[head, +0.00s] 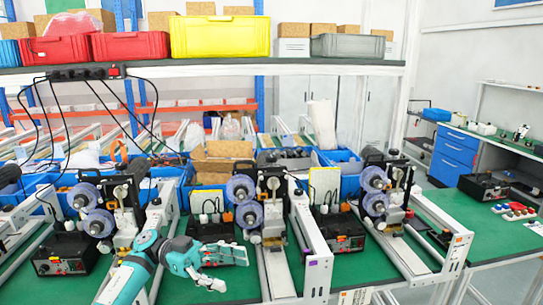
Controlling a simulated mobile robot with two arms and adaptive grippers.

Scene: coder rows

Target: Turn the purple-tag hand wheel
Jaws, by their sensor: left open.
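Several coder machines stand in a row on the green bench. The middle machine (272,205) has two blue-grey reels (248,214) on its left and a white rail on its right. A small purple tag (312,263) shows on the front end of that rail. A dark knob (298,192) shows at the upper part of the rail; I cannot tell if it is the hand wheel. My teal left gripper (229,268) is open and empty, in front of and left of the middle machine, with its fingers apart and pointing right. My right gripper is not in view.
Black control boxes (66,254) stand between the machines. The right machine (386,200) has an orange tag on its rail end. A shelf (200,68) with red and yellow bins crosses above. A side bench (500,235) stands at the right.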

